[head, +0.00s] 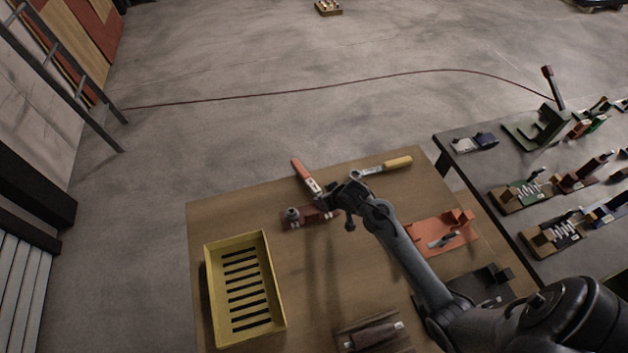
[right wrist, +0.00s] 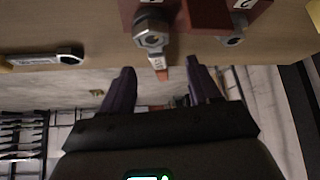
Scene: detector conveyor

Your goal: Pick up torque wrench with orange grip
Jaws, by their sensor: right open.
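A tool with an orange-red grip (head: 302,173) and a pale labelled section lies near the far edge of the wooden table (head: 232,208). In the right wrist view its orange grip (right wrist: 163,73) shows beyond a labelled shaft and a metal head (right wrist: 151,36). My right gripper (head: 340,192) is just to the right of this tool in the head view. In the right wrist view my right gripper (right wrist: 161,82) is open and empty, and the orange grip appears between its fingers; I cannot tell the exact distance. My left gripper is not in view.
A dark red block (head: 308,218) lies close to the tool. A yellow-handled wrench (head: 390,165) lies to the right. A yellow slotted tray (head: 262,238) stands left, an orange holder (head: 440,232) right. A grey table (head: 485,165) with several fixtures stands at the right.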

